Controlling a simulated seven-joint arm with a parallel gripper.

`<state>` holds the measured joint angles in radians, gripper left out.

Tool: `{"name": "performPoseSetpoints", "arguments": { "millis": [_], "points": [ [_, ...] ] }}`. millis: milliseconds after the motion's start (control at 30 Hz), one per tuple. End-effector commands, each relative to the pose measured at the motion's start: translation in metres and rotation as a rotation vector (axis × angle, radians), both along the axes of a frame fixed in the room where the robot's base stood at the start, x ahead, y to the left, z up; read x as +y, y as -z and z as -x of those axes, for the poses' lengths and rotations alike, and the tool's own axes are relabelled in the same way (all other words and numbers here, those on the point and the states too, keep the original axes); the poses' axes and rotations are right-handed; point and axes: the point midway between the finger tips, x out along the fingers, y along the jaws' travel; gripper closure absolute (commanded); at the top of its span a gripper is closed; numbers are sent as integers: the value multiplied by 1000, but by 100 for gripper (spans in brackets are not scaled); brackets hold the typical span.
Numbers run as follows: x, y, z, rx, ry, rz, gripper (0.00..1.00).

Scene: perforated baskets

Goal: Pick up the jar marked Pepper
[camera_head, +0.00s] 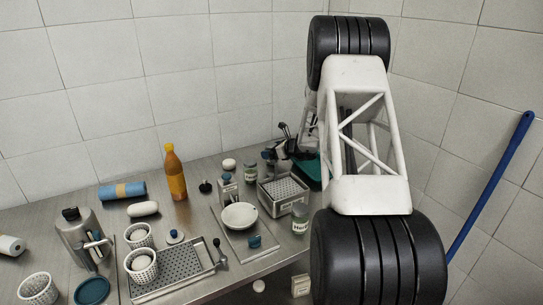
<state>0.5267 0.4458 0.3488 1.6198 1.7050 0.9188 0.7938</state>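Two small jars with pale labels stand on the metal counter (200,265). One jar (249,173) is at the back, left of my gripper. The back jar's label is too small to read, so I cannot confirm which jar says Pepper. My gripper (273,156) is a dark shape at the back right, just above and behind a perforated metal basket (283,194). My arm partly hides this area. The fingers are too small and dark to show whether they are open.
A small container with a blue top (227,189) and an orange bottle (175,174) stand left. A perforated tray (172,267) and white baskets (38,289) fill the front left. A tiled wall is behind.

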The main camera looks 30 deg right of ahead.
Motion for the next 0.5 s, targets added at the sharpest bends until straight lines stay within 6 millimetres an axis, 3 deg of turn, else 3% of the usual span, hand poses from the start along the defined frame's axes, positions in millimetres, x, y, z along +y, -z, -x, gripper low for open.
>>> {"name": "performPoseSetpoints", "arguments": {
  "millis": [33, 367, 500],
  "points": [
    [0, 0, 0, 0, 0, 0, 16],
    [0, 0, 0, 0, 0, 0, 66],
    [0, 0, 0, 0, 0, 0, 68]
  ]
}}
